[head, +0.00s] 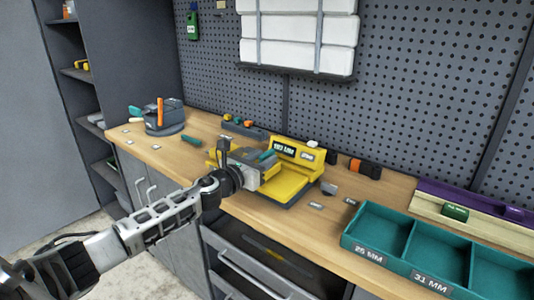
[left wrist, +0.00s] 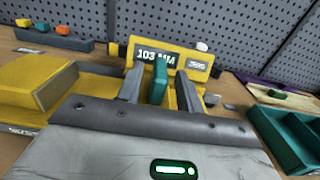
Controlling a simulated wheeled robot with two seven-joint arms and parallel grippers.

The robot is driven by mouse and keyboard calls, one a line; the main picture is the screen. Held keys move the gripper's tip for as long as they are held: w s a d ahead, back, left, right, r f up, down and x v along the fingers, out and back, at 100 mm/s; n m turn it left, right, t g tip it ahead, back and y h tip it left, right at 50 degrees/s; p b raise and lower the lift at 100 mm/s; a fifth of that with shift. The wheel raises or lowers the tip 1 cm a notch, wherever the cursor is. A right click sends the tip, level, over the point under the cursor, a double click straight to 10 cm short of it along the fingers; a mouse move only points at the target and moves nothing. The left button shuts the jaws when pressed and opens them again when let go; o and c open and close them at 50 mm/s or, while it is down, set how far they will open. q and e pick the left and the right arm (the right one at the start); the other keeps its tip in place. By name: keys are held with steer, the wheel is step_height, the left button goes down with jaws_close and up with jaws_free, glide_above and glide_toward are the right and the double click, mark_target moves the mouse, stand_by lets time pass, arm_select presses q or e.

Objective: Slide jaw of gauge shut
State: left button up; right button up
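The yellow gauge (head: 289,186) stands on the workbench, its display (head: 285,149) reading 103 MM. The display also shows in the left wrist view (left wrist: 157,57). A teal upright piece (left wrist: 159,80), which looks like the jaw's handle, stands in front of the display. My left gripper (head: 266,160) is over the gauge. In the left wrist view its two grey fingers (left wrist: 159,92) are apart, one on each side of the teal piece, with gaps visible. A yellow block (left wrist: 45,92) lies to the left. The jaw is mostly hidden behind my gripper. My right gripper is out of view.
A teal tray (head: 408,249) with compartments labelled 26 MM and 31 MM stands at the right. A dark caddy (head: 163,117) is at the far left, and a grey rack (head: 244,128) stands behind the gauge. A pegboard (head: 430,90) closes off the back.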

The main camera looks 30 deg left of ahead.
mark_target(240, 147)
arm_select(q)
steer(key=shift+w+d, duration=0.1)
steer(key=shift+w, duration=1.1)
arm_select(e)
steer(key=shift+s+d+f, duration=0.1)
arm_select(q)
jaws_close()
steer(key=shift+a+f+b, duration=0.15)
steer(key=shift+a+b, duration=0.15)
steer(key=shift+a, duration=0.05)
steer(key=a+b, duration=0.2)
steer(key=a, duration=0.1)
steer(key=a+b, duration=0.2)
steer(key=a, duration=0.1)
steer(key=a+b, duration=0.2)
steer(key=a, duration=0.1)
steer(key=shift+w, duration=0.35)
steer(key=shift+a, duration=0.3)
steer(key=shift+a+r, duration=0.1)
steer(key=shift+r, duration=0.15)
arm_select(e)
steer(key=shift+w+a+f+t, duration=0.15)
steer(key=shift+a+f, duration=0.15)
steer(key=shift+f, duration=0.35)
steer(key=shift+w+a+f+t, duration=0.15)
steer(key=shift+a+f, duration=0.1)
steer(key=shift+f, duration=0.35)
